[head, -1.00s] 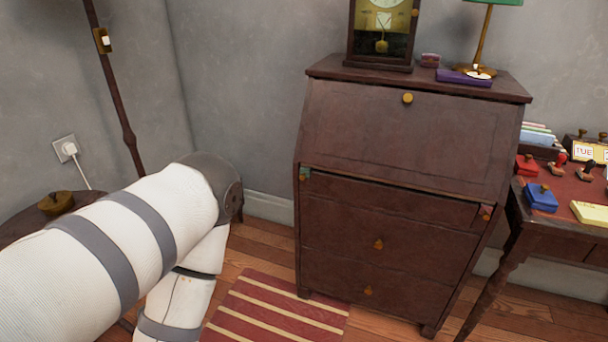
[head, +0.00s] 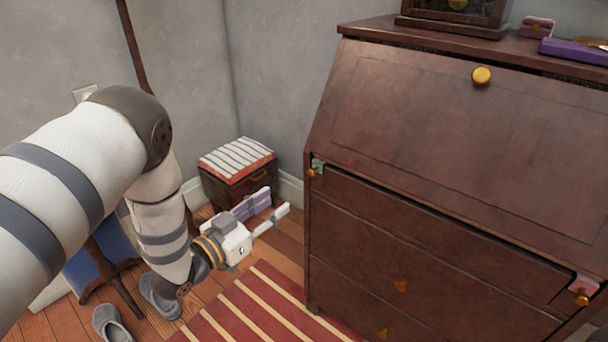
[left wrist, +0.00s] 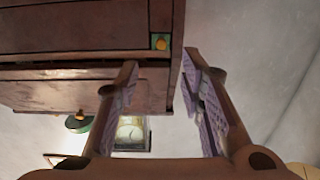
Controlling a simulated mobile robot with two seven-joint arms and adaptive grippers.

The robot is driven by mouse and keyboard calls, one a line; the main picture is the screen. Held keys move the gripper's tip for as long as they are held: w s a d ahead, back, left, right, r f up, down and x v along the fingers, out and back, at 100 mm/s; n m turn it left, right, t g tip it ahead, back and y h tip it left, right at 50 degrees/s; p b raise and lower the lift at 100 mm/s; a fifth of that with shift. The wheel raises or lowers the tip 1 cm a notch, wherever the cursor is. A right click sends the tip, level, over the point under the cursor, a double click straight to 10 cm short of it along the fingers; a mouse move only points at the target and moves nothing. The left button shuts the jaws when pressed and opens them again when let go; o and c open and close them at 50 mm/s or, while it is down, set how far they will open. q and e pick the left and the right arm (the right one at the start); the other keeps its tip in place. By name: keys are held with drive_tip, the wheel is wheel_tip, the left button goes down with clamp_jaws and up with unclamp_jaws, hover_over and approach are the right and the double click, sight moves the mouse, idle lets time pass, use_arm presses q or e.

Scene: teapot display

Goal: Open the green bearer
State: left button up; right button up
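The green bearer (head: 319,165) is a small green-faced block with a brass knob, at the left side of the brown desk (head: 420,140), just under its slanted lid. It looks flush with the front. It also shows in the left wrist view (left wrist: 160,41), where the scene appears upside down. My left gripper (head: 277,203) has purple pads and is open and empty, left of the desk and below the bearer, apart from it. In the wrist view its fingers (left wrist: 160,68) are spread, with the bearer beyond them. My right gripper is not in view.
A pink-faced bearer (head: 584,286) with a knob sits at the desk's right side. The lid (head: 440,120) is shut, with a brass knob. A box with a striped top (head: 237,158) stands in the corner. Slippers (head: 160,295) and a striped rug (head: 265,310) lie on the floor.

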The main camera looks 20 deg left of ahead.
sight(310, 173)
use_arm(q)
drive_tip(key=x, duration=0.4)
drive_tip(key=b+x, duration=0.1)
drive_tip(key=x, duration=0.3)
drive_tip(key=r+x, duration=0.1)
drive_tip(key=x, duration=0.3)
drive_tip(key=shift+b, duration=0.3)
clamp_jaws()
